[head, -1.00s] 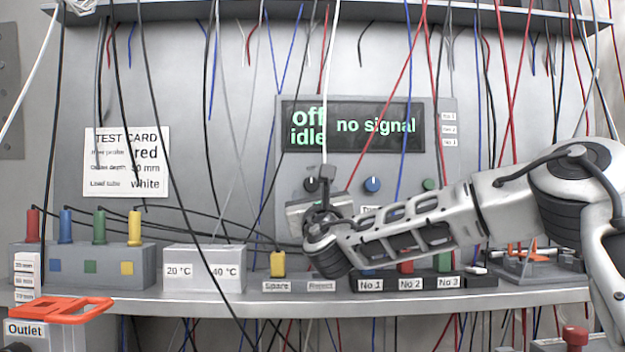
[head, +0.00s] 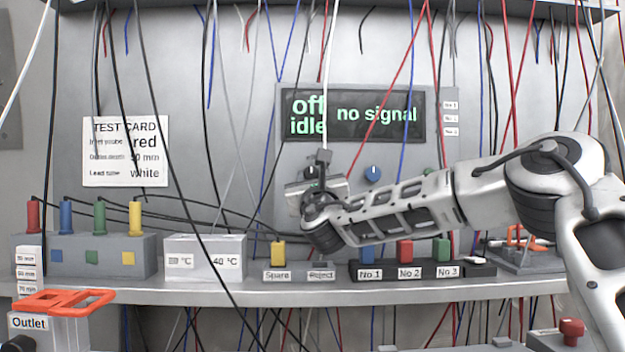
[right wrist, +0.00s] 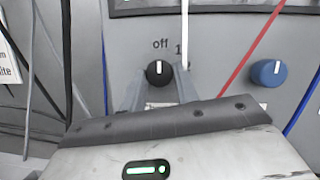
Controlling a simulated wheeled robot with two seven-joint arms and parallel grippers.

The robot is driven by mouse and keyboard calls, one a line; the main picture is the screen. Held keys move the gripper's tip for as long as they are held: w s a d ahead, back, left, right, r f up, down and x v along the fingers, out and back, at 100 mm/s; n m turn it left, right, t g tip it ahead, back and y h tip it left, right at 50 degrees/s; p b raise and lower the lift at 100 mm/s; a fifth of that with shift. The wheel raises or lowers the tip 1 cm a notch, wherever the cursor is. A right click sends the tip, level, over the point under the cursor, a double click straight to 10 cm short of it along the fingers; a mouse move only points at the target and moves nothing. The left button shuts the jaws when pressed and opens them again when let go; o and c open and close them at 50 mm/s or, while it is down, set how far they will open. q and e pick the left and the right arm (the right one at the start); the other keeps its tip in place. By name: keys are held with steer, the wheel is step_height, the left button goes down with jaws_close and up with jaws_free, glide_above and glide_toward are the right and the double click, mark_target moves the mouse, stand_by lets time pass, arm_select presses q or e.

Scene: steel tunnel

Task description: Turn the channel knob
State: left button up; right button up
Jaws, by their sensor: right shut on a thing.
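The black channel knob (right wrist: 158,73) is on the grey panel, with "off" printed above it and "1" to the upper right. Its white mark points up at "off". My right gripper (right wrist: 159,85) has one finger on each side of the knob and is shut on it. In the head view the knob (head: 311,172) is partly hidden by the right gripper (head: 314,180). The display (head: 352,115) above reads "off", "idle" and "no signal". My left gripper is in neither view.
A blue knob (head: 373,174) sits right of the channel knob. Thin wires hang in front of the panel. The shelf below holds coloured plugs, a white temperature box (head: 205,258) and a yellow plug (head: 278,253). A test card (head: 126,151) is at left.

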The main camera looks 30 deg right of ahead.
steer(key=shift+f+m+b, duration=0.15)
steer(key=shift+m+b, duration=0.25)
steer(key=shift+b, duration=0.1)
steer(key=m+h+b, duration=0.1)
steer(key=m+b, duration=0.1)
steer(key=shift+a+f+m+g+h, duration=0.1)
steer(key=shift+m+g+h, duration=0.3)
steer(key=shift+w+m+g+h+b, duration=0.1)
steer(key=shift+m+g+h+b, duration=0.3)
steer(key=shift+m+b, duration=0.55)
steer(key=m, duration=0.1)
steer(key=m+g, duration=0.1)
steer(key=shift+r+m+h, duration=0.2)
steer(key=shift+m+h, duration=0.15)
steer(key=shift+h, duration=0.05)
steer(key=shift+a+r+m+g+h+p, duration=0.15)
steer(key=shift+m+g+h+p, duration=0.35)
steer(key=shift+m, duration=0.9)
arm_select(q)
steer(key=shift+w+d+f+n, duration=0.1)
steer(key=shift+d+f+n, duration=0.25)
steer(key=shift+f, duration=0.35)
arm_select(e)
steer(key=shift+m, duration=0.4)
